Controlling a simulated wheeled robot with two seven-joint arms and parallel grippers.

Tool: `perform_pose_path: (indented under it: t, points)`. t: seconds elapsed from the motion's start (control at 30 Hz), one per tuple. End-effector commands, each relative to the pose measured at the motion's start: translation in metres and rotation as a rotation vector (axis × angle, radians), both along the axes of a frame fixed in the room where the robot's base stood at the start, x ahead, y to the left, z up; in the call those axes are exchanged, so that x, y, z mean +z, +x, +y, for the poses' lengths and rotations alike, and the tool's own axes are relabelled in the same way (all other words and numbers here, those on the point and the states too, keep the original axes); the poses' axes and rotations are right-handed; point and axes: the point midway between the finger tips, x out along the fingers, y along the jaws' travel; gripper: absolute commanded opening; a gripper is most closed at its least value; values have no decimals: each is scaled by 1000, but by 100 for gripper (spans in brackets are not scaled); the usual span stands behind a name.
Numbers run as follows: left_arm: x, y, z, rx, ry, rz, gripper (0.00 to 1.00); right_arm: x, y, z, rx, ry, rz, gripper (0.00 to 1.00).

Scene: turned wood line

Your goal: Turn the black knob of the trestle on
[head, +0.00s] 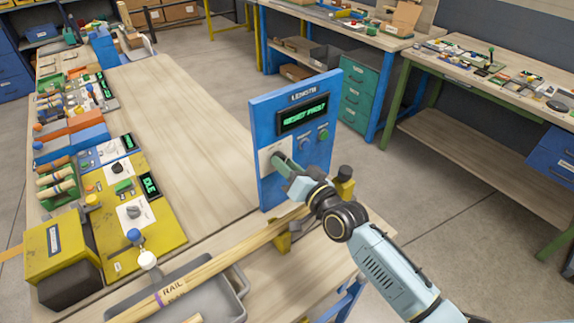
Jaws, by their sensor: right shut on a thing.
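My right gripper (282,161) reaches in from the lower right and is shut at this white plate. The knob there is mostly hidden by the fingers, so its colour and angle do not show clearly. My left gripper is not in view.
A yellow console (164,225) with dark knobs and a green display stands at the table's left. A long wooden rail (205,268) lies below the panel, over a grey tray (232,301). The table's middle (180,115) is clear. Another workbench (470,140) stands at the right.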

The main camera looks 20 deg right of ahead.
Motion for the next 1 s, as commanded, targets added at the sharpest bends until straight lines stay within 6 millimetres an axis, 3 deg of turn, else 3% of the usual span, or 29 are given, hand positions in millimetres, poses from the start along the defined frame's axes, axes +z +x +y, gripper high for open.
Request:
perform_pose_path:
  t: [0.13, 0.17, 0.33, 0.73, 1.0]
  points:
    - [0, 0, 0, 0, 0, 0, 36, 0, 0, 0, 0, 3, 1, 9]
    - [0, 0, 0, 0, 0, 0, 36, 0, 0, 0, 0, 3, 1, 33]
    - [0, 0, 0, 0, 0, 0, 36, 0, 0, 0, 0, 2, 1, 54]
    - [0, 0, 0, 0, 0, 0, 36, -1, -9, -3, 0, 0, 1, 54]
    - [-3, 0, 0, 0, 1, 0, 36, -2, -58, -21, 1, -2, 4, 54]
